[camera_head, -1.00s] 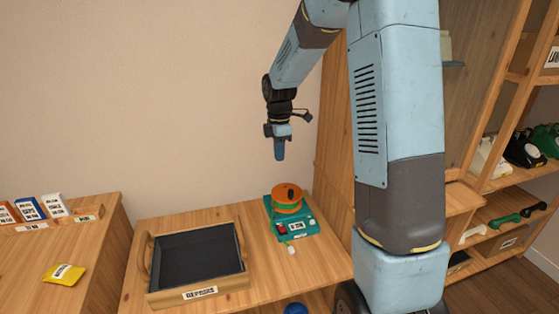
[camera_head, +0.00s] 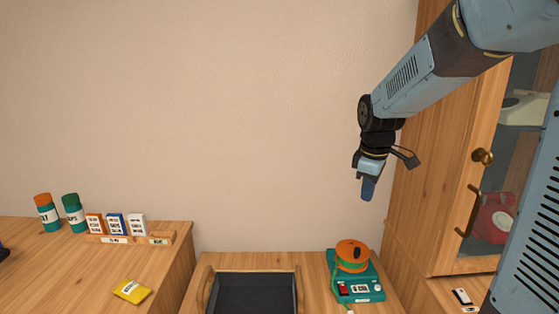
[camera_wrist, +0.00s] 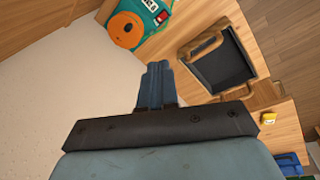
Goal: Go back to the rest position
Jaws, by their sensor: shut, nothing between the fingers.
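My gripper (camera_head: 368,189) hangs fingers-down in the air near the wall, above the teal device with the orange spool. In the wrist view my gripper (camera_wrist: 156,72) shows its two blue fingers pressed together with nothing between them. It touches nothing. My blue arm reaches in from the upper right of the head view.
The teal device with an orange spool (camera_head: 352,254) and a dark-lined tray (camera_head: 298,292) stand on the middle bench. The left bench holds small boxes (camera_head: 116,224), two jars (camera_head: 73,213) and a yellow packet (camera_head: 132,291). A wooden cabinet (camera_head: 437,150) with a knob stands right.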

